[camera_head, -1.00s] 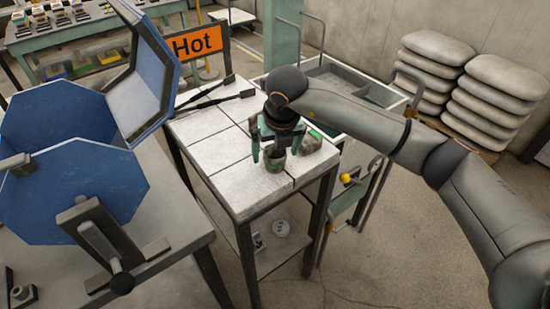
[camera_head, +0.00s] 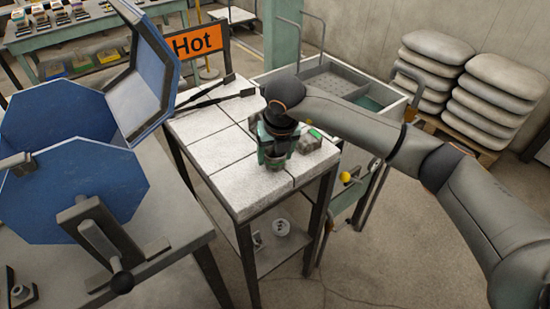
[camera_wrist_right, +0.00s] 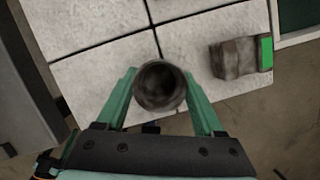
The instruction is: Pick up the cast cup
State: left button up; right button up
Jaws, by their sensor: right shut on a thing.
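The cast cup (camera_wrist_right: 160,86) is a dark grey-brown round cup with an open top. It sits between the two green fingers of my right gripper (camera_wrist_right: 160,100) in the right wrist view, and the fingers are shut on its sides. In the head view my right gripper (camera_head: 274,158) is over the front right part of the white tiled table (camera_head: 243,195), pointing down. There the gripper mostly hides the cup, and I cannot tell whether the cup touches the tiles. My left gripper is not in view.
A grey block with a green patch (camera_wrist_right: 235,57) lies just right of the cup. Tongs (camera_head: 215,97) lie at the table's back, by the orange "Hot" sign (camera_head: 194,43). A blue octagonal machine (camera_head: 75,195) stands left. A grey cart (camera_head: 345,85) stands behind right.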

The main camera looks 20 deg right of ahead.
jog(key=c, duration=0.4)
jog(key=shift+r, duration=0.1)
